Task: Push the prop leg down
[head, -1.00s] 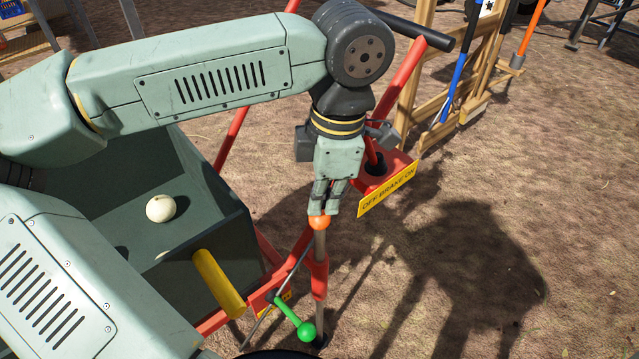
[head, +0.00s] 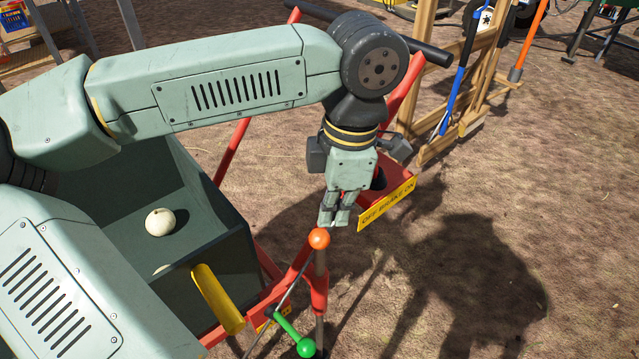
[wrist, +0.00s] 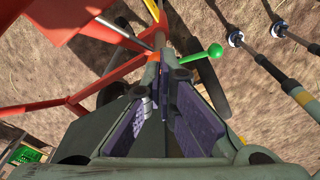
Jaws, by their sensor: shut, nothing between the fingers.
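The prop leg (head: 321,275) is a grey rod with an orange ball knob (head: 319,238) on top, passing through a red sleeve on the red frame. It stands upright. My gripper (head: 334,222) is shut and empty, pointing down, a little above and right of the knob in the head view, apart from it. In the wrist view my gripper (wrist: 170,75) has its fingers together, and a bit of the orange knob (wrist: 152,74) shows beside the fingertips. The foot of the leg is cut off at the head view's lower edge.
A lever with a green ball (head: 306,347) sticks out beside the leg. A yellow plate marked "OFF BRAKE ON" (head: 387,205) is behind my gripper. A grey bin (head: 215,215) holding a whitish ball stands left. Open dirt lies right.

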